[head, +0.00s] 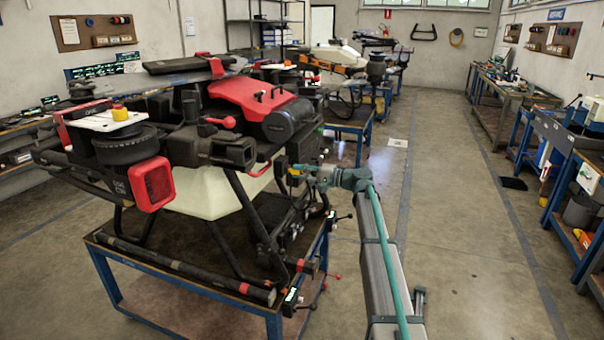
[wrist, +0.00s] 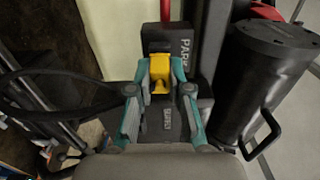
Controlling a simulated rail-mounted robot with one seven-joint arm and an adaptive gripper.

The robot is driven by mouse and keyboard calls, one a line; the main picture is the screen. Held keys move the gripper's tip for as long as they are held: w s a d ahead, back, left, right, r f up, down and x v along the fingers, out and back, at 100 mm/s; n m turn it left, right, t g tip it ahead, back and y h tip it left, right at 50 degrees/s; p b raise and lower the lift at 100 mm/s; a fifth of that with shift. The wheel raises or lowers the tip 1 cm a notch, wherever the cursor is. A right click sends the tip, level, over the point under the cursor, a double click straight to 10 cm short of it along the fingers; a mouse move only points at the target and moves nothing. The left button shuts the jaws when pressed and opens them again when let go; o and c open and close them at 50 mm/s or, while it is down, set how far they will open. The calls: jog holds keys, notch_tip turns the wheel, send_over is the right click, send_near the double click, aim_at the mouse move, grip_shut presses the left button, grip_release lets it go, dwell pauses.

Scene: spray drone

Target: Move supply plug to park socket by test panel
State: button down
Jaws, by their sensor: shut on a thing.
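My gripper (wrist: 160,74) has teal fingers closed on either side of the yellow supply plug (wrist: 160,84). A dark block marked PARK (wrist: 182,38) lies right behind the plug and fingertips. I cannot tell whether the plug is seated in a socket or just in front of it; the socket opening is hidden. A second small label (wrist: 168,118) sits lower on the dark surface between the fingers, too small to read. In the head view my gripper (head: 298,170) is at the drone's right side, with a spot of yellow at its tip.
The spray drone (head: 208,135) stands on a blue-framed table (head: 108,272). A black cylinder with a handle (wrist: 262,85) is close on the right in the wrist view; a dark cable (wrist: 60,108) curves on the left. The floor aisle (head: 450,200) is clear.

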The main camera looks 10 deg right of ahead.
jog(key=shift+w+a, duration=0.25)
jog(key=shift+a, duration=0.2)
dwell(0.3)
jog(key=c, duration=1)
grip_release()
jog(key=shift+a, duration=0.1)
jog(key=v, duration=1.2)
jog(key=shift+w, duration=0.1)
